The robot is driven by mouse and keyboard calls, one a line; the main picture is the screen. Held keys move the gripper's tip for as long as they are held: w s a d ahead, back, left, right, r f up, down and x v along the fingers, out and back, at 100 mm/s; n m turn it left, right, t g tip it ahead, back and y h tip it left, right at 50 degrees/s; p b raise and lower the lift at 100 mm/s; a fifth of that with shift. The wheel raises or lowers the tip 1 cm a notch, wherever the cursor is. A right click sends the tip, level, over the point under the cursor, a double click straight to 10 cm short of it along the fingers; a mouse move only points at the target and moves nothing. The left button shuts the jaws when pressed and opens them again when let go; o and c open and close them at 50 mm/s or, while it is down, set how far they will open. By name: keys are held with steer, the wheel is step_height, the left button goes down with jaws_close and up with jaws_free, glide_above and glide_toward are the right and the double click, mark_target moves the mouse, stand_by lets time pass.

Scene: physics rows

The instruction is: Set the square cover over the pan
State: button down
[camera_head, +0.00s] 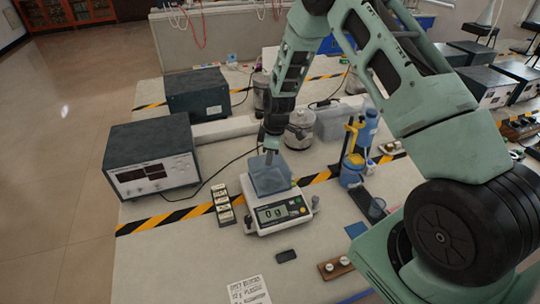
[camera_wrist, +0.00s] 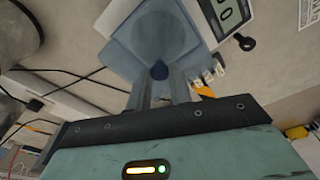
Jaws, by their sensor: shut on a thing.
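The square cover (camera_head: 270,178) is translucent blue and boxy. In the head view it is over the pan area of the white balance (camera_head: 262,226), whose display reads 0 g. The pan is hidden beneath the cover, and I cannot tell whether the cover touches it. My gripper (camera_head: 270,156) comes down from above and is shut on the knob on top of the cover. In the wrist view, my gripper's two fingers (camera_wrist: 160,76) close around the dark blue knob, with the cover (camera_wrist: 143,38) beyond them and slightly turned against the balance.
A dark instrument box (camera_head: 150,155) stands left of the balance, with a strip of small weights (camera_head: 223,204) between. A yellow-and-blue stand (camera_head: 352,160) is to the right. Metal canisters (camera_head: 300,130) stand behind. A small black object (camera_head: 286,256) lies in front.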

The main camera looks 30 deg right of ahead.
steer(key=shift+f, duration=0.35)
jaws_free()
stand_by(0.4)
steer(key=shift+r, duration=0.1)
steer(key=shift+r+p, duration=2)
steer(key=shift+r, duration=1.95)
